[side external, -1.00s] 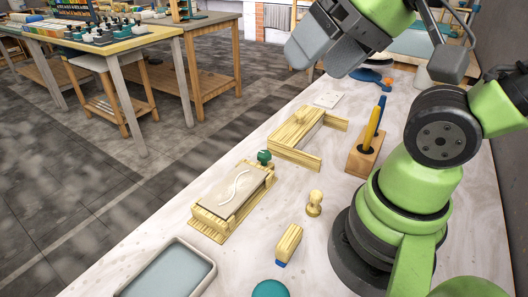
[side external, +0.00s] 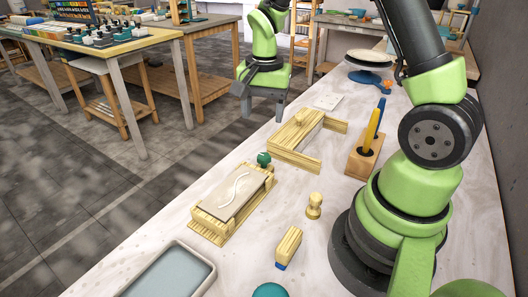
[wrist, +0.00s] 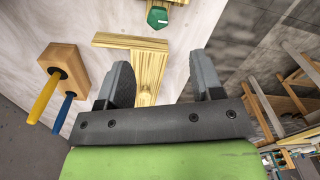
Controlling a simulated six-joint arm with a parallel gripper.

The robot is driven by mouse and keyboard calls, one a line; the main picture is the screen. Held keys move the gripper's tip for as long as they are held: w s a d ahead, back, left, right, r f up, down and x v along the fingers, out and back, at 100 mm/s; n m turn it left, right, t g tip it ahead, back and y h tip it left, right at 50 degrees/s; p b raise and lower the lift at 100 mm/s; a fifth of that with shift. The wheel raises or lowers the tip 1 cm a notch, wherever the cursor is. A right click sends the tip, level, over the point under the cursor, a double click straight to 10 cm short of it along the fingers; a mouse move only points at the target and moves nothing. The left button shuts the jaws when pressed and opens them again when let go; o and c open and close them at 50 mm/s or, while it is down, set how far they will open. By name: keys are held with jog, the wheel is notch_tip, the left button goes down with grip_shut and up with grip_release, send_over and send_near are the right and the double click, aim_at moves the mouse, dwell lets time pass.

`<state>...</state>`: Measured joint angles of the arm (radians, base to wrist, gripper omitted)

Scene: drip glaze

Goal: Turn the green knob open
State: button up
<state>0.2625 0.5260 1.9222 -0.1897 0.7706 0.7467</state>
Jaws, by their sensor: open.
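The green knob (side external: 264,158) sits at the far end of a wooden frame (side external: 208,226) that holds a pale slab with a white wavy line. My gripper (side external: 265,112) hangs in the air beyond the knob, near the table's left edge. In the wrist view my gripper (wrist: 160,78) shows its two fingers spread apart with nothing between them. It is clear of the knob.
A wooden block with a yellow and a blue tool (side external: 362,162) stands to the right. A stamp (side external: 314,206) and a grey tray (side external: 208,271) are nearer. The white table is partly bare.

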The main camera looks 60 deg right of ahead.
aim_at(264, 155)
jog(key=f, duration=1.1)
jog(key=shift+w+d+f, duration=0.1)
jog(key=shift+d+f, duration=0.15)
jog(key=shift+f, duration=0.05)
jog(key=c, duration=0.9)
